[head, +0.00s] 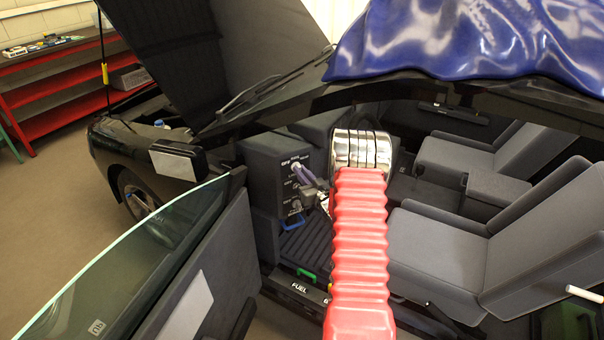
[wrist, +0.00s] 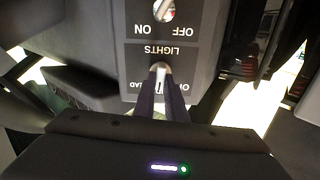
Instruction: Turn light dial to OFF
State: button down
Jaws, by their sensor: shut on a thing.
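The light dial (wrist: 160,70) is a pale knob on a dark panel, below the upside-down LIGHTS label (wrist: 161,49) in the wrist view. The two dark fingers of my gripper (wrist: 161,82) are on either side of the knob, shut on it. Parts of labels show beside the fingers, "AD" at left and "O" at right; the fingers hide the rest. I cannot tell which mark the dial points to. In the head view my gripper (head: 302,172) reaches the upper dial of the dark control panel (head: 262,165) inside the car.
Another knob (wrist: 163,10) with ON and OFF labels sits close to the LIGHTS label. The open car door (head: 200,275) stands at the left of the panel. Grey seats (head: 435,240) are at right. A blue cover (head: 470,45) lies on the roof.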

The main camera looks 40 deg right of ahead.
jog(key=n, duration=0.5)
jog(key=shift+f+n, duration=0.1)
jog(key=shift+n, duration=0.2)
jog(key=shift+a+n, duration=0.15)
jog(key=shift+n, duration=0.95)
jog(key=shift+a+n, duration=0.1)
jog(key=shift+n, duration=1)
jog(key=shift+f, duration=0.1)
jog(key=c, duration=1.8)
grip_release()
jog(key=v, duration=1.3)
jog(key=shift+s, duration=0.3)
